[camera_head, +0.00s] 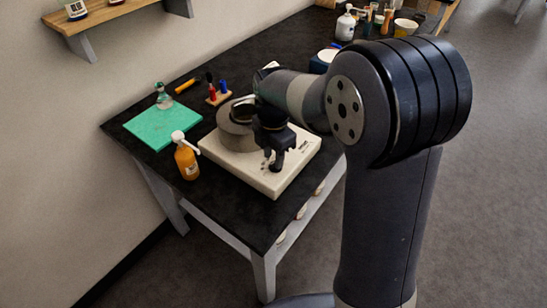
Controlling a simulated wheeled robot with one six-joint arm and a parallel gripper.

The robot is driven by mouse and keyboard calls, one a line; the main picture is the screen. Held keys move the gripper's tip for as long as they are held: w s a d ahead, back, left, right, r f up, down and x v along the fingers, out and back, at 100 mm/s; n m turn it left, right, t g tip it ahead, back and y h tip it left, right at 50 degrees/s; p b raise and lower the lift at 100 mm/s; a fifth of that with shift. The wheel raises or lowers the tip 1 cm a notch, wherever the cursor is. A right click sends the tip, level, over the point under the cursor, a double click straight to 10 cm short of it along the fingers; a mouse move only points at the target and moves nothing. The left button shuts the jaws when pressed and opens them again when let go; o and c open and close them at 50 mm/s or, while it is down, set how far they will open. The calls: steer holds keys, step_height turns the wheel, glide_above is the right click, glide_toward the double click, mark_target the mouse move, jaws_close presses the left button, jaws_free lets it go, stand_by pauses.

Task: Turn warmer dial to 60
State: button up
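The warmer (240,167) is a cream-white, box-like unit with a raised round grey top part (233,117), standing on the black table. My gripper (273,164) is dark and points down over the front right part of the warmer's top. Its fingers are close to the surface; I cannot tell whether they touch it. The dial is not clearly visible and seems hidden behind or under my gripper. Small dark marks show on the warmer's top to the right of my gripper. The fingers are too small and dark to show whether they are open or shut.
An orange pump bottle (187,160) stands close to the left of the warmer. A small rack with red and blue items (219,97) is behind. Bottles and cups crowd the far end.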

steer(key=shift+f, duration=0.9)
steer(key=shift+c, duration=0.3)
jaws_close()
